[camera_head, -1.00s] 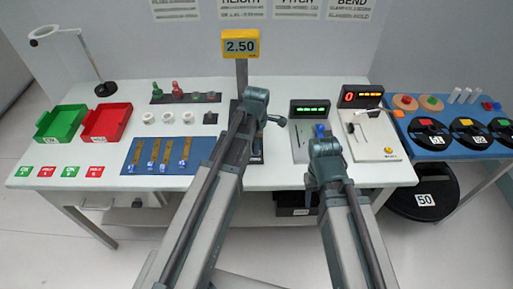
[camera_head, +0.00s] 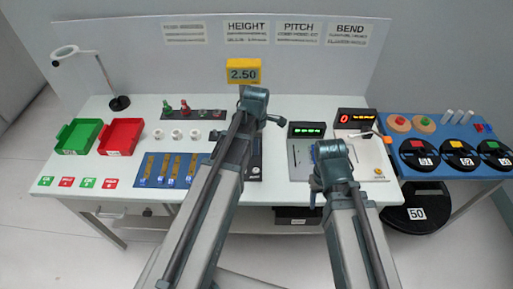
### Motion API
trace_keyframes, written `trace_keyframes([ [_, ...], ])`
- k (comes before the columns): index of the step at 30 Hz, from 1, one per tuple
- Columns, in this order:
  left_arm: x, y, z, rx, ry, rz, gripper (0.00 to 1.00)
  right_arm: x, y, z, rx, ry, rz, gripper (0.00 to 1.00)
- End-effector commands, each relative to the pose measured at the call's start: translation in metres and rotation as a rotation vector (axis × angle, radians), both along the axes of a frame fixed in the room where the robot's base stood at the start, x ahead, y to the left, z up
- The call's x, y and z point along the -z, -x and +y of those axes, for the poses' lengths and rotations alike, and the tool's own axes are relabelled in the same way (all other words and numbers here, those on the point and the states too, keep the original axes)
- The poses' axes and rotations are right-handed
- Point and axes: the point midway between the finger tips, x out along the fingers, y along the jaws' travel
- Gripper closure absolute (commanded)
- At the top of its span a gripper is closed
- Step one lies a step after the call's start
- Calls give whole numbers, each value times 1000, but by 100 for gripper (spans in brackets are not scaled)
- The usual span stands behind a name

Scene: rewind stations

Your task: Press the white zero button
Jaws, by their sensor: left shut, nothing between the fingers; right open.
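No white zero button can be made out; part of the bench and the black-based gauge under the yellow "2.50" display (camera_head: 243,72) is hidden behind my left arm. My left gripper (camera_head: 272,117) is shut and empty at that gauge, its fingers mostly hidden by its own wrist. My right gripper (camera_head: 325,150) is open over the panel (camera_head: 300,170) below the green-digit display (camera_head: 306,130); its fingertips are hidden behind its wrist.
A panel with a yellow button (camera_head: 378,171) and a red "0" display (camera_head: 356,119) stands to the right. Green (camera_head: 62,143) and red (camera_head: 103,144) trays, white rings (camera_head: 176,134) and a blue mat (camera_head: 143,167) lie left. A blue side table (camera_head: 450,176) adjoins the bench.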

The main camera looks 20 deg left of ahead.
Motion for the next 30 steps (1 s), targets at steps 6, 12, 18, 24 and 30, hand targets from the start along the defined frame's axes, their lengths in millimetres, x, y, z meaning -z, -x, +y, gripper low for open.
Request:
trace_keyframes([
  [6,-25,0,0,0,0,0,100,-25,0,0,-1,0,0,50],
  [12,-24,0,0,0,0,0,100,-24,0,0,-1,0,0,50],
  [18,-24,0,0,0,0,0,100,-24,0,0,-1,0,0,50],
  [24,-24,0,0,0,0,0,100,-24,0,0,-1,0,0,50],
  [30,-24,0,0,0,0,0,100,-24,0,0,-1,0,0,50],
])
